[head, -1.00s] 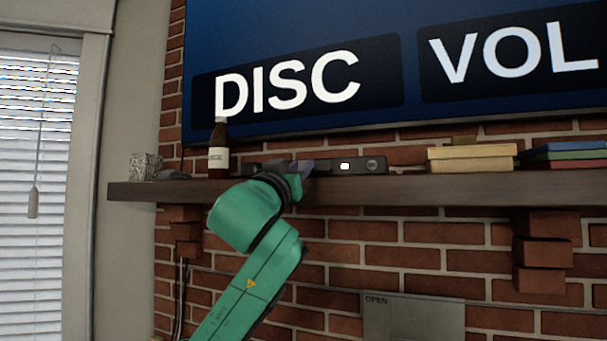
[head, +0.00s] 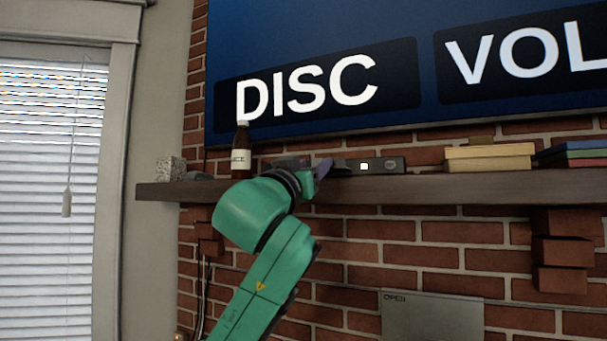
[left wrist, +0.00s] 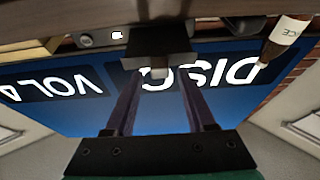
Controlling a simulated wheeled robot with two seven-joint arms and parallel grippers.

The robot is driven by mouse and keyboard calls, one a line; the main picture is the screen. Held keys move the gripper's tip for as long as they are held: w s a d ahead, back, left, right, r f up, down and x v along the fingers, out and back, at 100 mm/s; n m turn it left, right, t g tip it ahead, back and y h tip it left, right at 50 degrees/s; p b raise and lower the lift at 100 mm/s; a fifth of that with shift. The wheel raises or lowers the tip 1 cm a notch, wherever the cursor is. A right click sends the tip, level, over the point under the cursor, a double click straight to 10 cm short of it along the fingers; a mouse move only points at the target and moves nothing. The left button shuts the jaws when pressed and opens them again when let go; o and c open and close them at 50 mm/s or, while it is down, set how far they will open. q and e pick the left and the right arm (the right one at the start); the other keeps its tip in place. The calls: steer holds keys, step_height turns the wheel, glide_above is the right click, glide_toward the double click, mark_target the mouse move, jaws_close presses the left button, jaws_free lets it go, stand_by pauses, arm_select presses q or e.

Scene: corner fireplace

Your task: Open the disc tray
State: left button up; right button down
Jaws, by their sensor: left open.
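The disc player (head: 385,165) is a low black box on the mantel, with a lit white button and a round knob; it also shows upside down in the left wrist view (left wrist: 100,39). My left gripper (head: 318,172) is at the player's left part, hiding some of its front. In the left wrist view the gripper (left wrist: 159,76) has its two purple fingers apart, with a dark block (left wrist: 160,48), seemingly part of the player, at their tips. I cannot tell whether the fingers touch it. My right gripper is not in view.
A brown bottle (head: 241,150) stands on the mantel (head: 420,189) left of the player. Yellow books (head: 488,158) and other books (head: 575,152) lie to the right. A large screen (head: 400,60) reading "DISC" hangs above. A grey "OPEN" panel (head: 432,318) is below.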

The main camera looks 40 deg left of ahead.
arm_select(q)
steer(key=b+v, duration=0.5)
steer(key=v, duration=0.9)
steer(key=shift+s, duration=0.15)
